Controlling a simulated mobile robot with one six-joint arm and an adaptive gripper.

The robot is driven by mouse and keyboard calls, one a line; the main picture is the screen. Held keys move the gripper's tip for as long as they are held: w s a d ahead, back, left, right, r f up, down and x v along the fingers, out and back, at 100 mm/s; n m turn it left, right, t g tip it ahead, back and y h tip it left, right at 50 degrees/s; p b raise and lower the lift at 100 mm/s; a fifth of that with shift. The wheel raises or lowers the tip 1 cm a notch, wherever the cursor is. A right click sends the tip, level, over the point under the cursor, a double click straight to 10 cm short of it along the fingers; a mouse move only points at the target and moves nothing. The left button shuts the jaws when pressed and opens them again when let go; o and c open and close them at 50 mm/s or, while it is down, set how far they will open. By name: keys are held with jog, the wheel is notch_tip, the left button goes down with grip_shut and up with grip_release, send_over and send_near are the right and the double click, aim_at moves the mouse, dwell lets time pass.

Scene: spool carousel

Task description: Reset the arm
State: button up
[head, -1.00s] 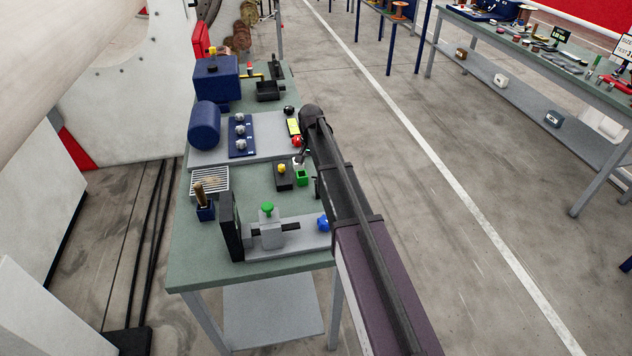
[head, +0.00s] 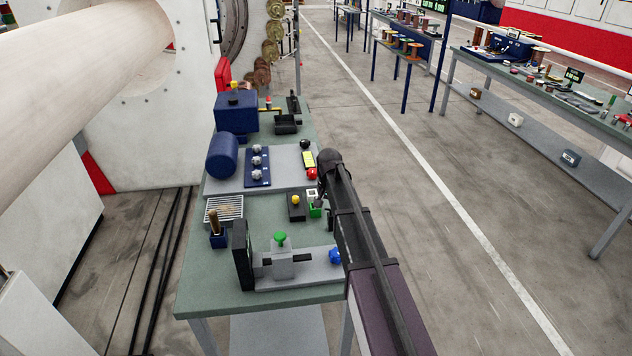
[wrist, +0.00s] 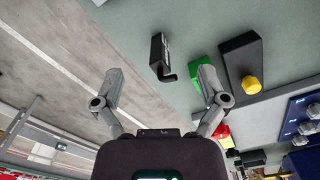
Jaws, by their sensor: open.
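My gripper (wrist: 160,88) is open in the wrist view, its two fingers spread wide with nothing between them. It is over the right edge of the green-topped bench (head: 195,287). A small black bracket-like part (wrist: 159,58) shows on the bench top beyond the fingertips. A green block (wrist: 203,75) lies near the right finger, beside a black box with a yellow button (wrist: 251,85). In the head view my arm reaches along the right side of the bench and hides most of the gripper.
The bench carries a blue box (head: 236,114), a blue cylinder (head: 221,156), a blue panel with silver knobs (head: 257,168), a red button (head: 311,174) and a clamp with a green knob (head: 280,238). A large pale roller (head: 70,85) is at left.

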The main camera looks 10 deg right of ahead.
jog(key=s+n, duration=0.5)
jog(key=s, duration=2.1)
jog(key=shift+s, duration=0.35)
dwell(1.2)
dwell(0.3)
